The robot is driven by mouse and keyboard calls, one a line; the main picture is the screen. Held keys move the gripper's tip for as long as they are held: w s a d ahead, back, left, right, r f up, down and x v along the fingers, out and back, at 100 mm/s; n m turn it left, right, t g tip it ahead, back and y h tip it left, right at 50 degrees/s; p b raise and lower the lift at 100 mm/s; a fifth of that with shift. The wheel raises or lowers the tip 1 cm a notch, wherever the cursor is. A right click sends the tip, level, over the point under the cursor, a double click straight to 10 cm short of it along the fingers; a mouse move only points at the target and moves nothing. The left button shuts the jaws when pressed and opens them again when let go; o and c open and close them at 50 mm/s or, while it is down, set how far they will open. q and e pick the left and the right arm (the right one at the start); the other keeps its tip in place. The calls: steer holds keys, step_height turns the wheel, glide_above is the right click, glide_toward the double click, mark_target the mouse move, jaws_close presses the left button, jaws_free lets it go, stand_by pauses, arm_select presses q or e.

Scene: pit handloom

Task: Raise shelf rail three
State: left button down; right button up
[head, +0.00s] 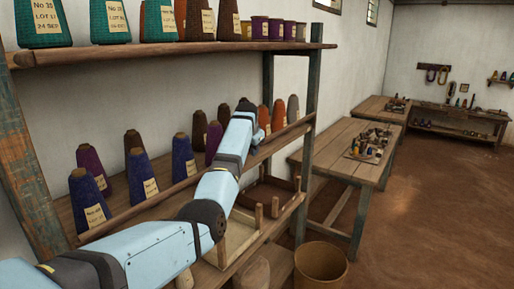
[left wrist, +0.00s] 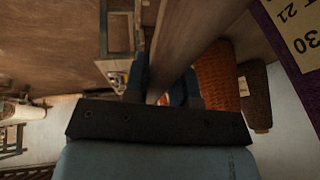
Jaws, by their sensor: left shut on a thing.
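A long wooden rail (head: 140,207) runs along the front of the middle shelf, before the yarn cones. I cannot tell from its look whether it is shelf rail three. My left arm crosses in front of the shelf, and my left gripper (head: 258,137) is at the rail's right half, partly hidden by my wrist. In the left wrist view, the blue fingers of my left gripper (left wrist: 163,88) lie on either side of the rail (left wrist: 195,45) and are shut on it. The rail's middle is hidden behind my arm in the head view. My right gripper is not in view.
Purple, blue and brown cones (head: 185,158) stand close behind the rail; an orange cone (left wrist: 215,75) is near the fingers. The upper shelf (head: 170,50) overhangs with more cones. A shelf post (head: 310,90) stands right of the gripper. Work tables (head: 340,160) and a bin (head: 320,268) lie beyond.

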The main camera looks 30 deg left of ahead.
arm_select(q)
steer(key=shift+a+h, duration=0.5)
steer(key=shift+h, duration=0.2)
steer(key=c, duration=1)
jaws_free()
steer(key=shift+w+a+f, duration=0.1)
steer(key=shift+o, duration=0.2)
steer(key=shift+r, duration=0.25)
steer(key=b+v, duration=0.3)
steer(key=v, duration=1)
steer(key=shift+r, duration=0.15)
